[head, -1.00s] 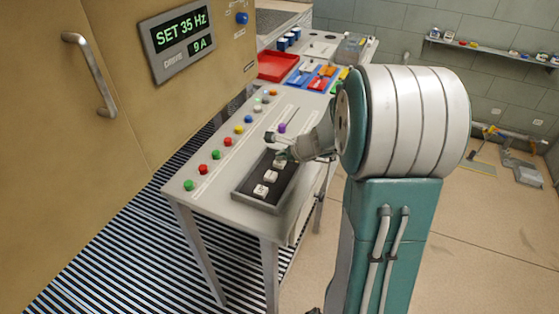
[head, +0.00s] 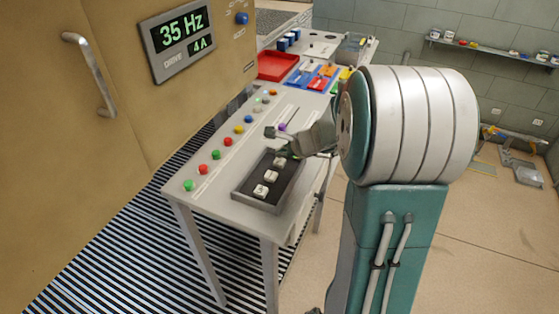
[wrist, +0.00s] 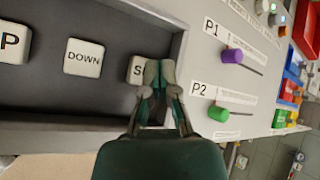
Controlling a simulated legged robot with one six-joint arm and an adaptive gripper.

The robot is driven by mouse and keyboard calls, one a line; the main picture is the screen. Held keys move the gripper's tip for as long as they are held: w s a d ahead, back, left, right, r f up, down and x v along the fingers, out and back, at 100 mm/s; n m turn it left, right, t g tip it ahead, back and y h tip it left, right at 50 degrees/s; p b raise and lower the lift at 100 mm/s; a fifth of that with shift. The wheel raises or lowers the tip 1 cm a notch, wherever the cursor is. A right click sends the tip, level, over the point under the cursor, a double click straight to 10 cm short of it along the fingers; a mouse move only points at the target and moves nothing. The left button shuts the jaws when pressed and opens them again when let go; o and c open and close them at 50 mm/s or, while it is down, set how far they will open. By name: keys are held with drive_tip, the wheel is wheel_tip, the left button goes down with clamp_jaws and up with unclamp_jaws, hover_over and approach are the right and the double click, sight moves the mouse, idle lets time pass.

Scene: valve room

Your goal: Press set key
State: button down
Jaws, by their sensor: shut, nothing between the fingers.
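The set key is a white square key at the right end of the dark key tray; in the wrist view it (wrist: 137,69) shows only its "S", the rest hidden behind my fingers. In the head view the set key (head: 279,161) is the farthest of the three keys. My gripper (wrist: 160,72) is shut and empty, its fingertips over the key's right part; contact cannot be told there. In the head view my gripper (head: 289,150) is just above the far end of the tray.
The DOWN key (wrist: 83,57) and a key ending in "P" (wrist: 12,43) lie left in the tray (head: 242,193). Purple P1 (wrist: 232,56) and green P2 (wrist: 218,112) sliders are to the right. Several coloured buttons line the console's left side.

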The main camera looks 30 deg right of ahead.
sight(281, 162)
drive_tip(key=shift+r, duration=2.55)
drive_tip(key=shift+a, duration=0.15)
drive_tip(key=s+a+r+n+g, duration=0.1)
drive_tip(key=s+a+r+n, duration=0.2)
drive_tip(key=s+a+n, duration=0.35)
drive_tip(key=s+a+r+n+g, duration=0.2)
drive_tip(key=s+a+r+n, duration=0.1)
drive_tip(key=s+a+n, duration=0.35)
drive_tip(key=s+a+n+h, duration=0.1)
drive_tip(key=s+n+h, duration=0.2)
drive_tip(key=s+n, duration=0.7)
drive_tip(key=shift+s+a+r, duration=0.25)
drive_tip(key=shift+s+a, duration=0.05)
drive_tip(key=shift+s, duration=0.75)
